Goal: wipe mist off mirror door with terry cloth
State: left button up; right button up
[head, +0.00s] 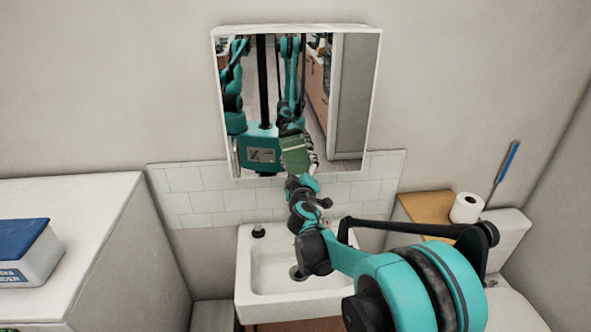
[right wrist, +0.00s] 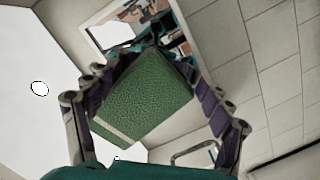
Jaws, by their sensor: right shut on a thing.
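The mirror door (head: 352,100) hangs on the wall above the sink, white-framed, reflecting my body and the room. I cannot make out mist on it in the head view. It also shows at the top of the right wrist view (right wrist: 181,20). My right gripper (head: 301,172) is at the mirror's lower middle, shut on the green terry cloth (head: 296,155), a folded block. The cloth fills the middle of the right wrist view (right wrist: 150,98) between the fingers. I cannot tell whether it touches the glass. My left gripper is not directly in view.
The white sink (head: 245,275) is below my right arm, under a tiled backsplash (head: 190,190). A white counter (head: 85,200) with a blue-lidded box (head: 35,265) is at left. A toilet roll (head: 466,208) and a blue-handled brush (head: 508,160) are at right.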

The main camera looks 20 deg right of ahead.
aim_at(333, 161)
jog(key=shift+s+d, duration=0.25)
jog(key=shift+d, duration=0.9)
jog(key=shift+s+d, duration=0.3)
jog(key=shift+d, duration=0.85)
jog(key=shift+s+d, duration=0.25)
jog(key=shift+d, duration=0.9)
jog(key=shift+s+d, duration=0.3)
jog(key=shift+d, duration=0.6)
jog(key=shift+s+d, duration=0.25)
jog(key=shift+d, duration=0.6)
jog(key=shift+d+f+v, duration=0.1)
jog(key=shift+f+v, duration=0.05)
jog(key=shift+v, duration=1.4)
jog(key=shift+d+f+v, duration=0.1)
jog(key=shift+d+v, duration=0.05)
jog(key=shift+v, duration=1.35)
jog(key=shift+s, duration=0.2)
jog(key=v, duration=0.2)
jog(key=shift+s+f, duration=0.1)
jog(key=shift+s, duration=0.3)
